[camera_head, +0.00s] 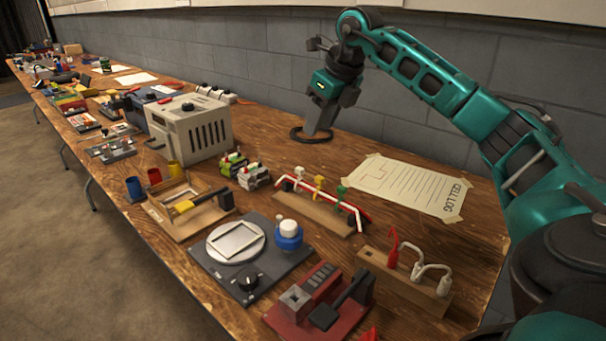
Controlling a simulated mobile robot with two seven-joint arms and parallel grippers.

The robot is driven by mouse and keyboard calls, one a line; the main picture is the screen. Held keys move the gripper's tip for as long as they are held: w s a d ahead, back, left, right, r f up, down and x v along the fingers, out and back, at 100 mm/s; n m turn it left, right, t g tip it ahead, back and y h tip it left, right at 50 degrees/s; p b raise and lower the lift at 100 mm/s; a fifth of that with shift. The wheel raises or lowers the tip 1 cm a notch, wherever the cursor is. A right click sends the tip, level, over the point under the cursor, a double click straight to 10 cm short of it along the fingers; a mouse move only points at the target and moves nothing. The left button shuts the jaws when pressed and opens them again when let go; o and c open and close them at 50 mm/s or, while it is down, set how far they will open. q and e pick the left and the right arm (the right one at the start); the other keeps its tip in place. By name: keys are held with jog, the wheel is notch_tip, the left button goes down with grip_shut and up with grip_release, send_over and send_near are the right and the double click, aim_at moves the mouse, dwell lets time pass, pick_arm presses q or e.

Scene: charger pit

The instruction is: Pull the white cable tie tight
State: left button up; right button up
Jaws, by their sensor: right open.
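A small wooden stand (312,216) holds a bundle of red and white cables. Three coloured ties stand up on the bundle: a white cable tie (299,172) on the left, a yellow one (319,183) in the middle and a green one (340,190) on the right. How tight the white tie is, I cannot tell. My right gripper (318,131) points down behind the stand, near the table's back edge, apart from the white tie. Its fingers overlap in this view, so the gap between them is hidden. My left gripper is not in view.
A taped paper sheet (405,186) lies to the right. A wooden block with red and white hooked leads (405,290) and a red device (312,312) stand in front. A beige box (190,130) is left.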

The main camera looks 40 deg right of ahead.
aim_at(301, 168)
jog(key=b+x, duration=0.3)
jog(key=x, duration=0.8)
jog(key=shift+f, duration=0.35)
jog(key=shift+w+f, duration=0.3)
jog(key=shift+f, duration=0.2)
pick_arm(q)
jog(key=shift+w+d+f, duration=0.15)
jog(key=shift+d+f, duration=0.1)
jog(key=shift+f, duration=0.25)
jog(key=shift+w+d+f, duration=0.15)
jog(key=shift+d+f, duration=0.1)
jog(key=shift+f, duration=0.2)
pick_arm(e)
jog(key=shift+c, duration=0.3)
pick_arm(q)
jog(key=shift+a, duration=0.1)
pick_arm(e)
grip_shut()
